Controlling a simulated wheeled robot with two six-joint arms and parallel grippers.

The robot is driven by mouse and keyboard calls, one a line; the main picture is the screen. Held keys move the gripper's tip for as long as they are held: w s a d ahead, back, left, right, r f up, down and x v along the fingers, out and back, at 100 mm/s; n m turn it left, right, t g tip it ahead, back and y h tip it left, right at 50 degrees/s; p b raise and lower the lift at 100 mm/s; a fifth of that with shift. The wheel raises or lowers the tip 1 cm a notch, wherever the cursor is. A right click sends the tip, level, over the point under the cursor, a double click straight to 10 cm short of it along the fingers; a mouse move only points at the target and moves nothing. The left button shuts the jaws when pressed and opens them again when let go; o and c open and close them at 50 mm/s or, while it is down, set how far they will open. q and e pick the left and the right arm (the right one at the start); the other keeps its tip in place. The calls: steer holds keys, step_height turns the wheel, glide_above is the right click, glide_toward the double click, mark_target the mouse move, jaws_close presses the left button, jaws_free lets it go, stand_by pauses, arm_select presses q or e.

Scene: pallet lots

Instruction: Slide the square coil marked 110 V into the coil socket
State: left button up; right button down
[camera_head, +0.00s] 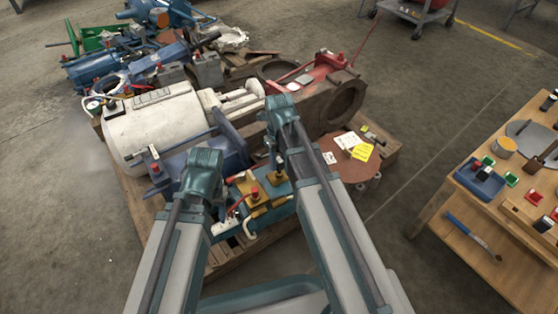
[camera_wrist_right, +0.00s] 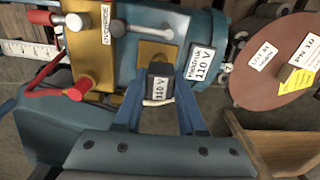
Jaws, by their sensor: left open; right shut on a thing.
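My right gripper (camera_wrist_right: 160,103) is shut on the dark square coil (camera_wrist_right: 159,70), whose white label reads 110 V. The coil is in front of a brass square part (camera_wrist_right: 152,49) on a blue body, which looks like the coil socket. The coil covers part of it, and I cannot tell whether they touch. A solenoid label (camera_wrist_right: 200,63) beside it seems to read 120 V. In the head view, the blue and brass assembly (camera_head: 257,196) is between my arms. My left gripper (camera_head: 205,165) is left of it, open, its fingers mostly hidden by my arm.
A brown disc (camera_head: 352,163) with tags lies to the right. A white motor (camera_head: 155,122) lies behind left. A wooden bench (camera_head: 510,225) stands right.

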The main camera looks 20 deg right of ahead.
mark_target(279, 160)
steer(key=shift+f+b, duration=1.4)
steer(key=shift+c, duration=2.1)
jaws_free()
steer(key=shift+r, duration=0.1)
step_height(279, 160, up, 14)
steer(key=p, duration=1.4)
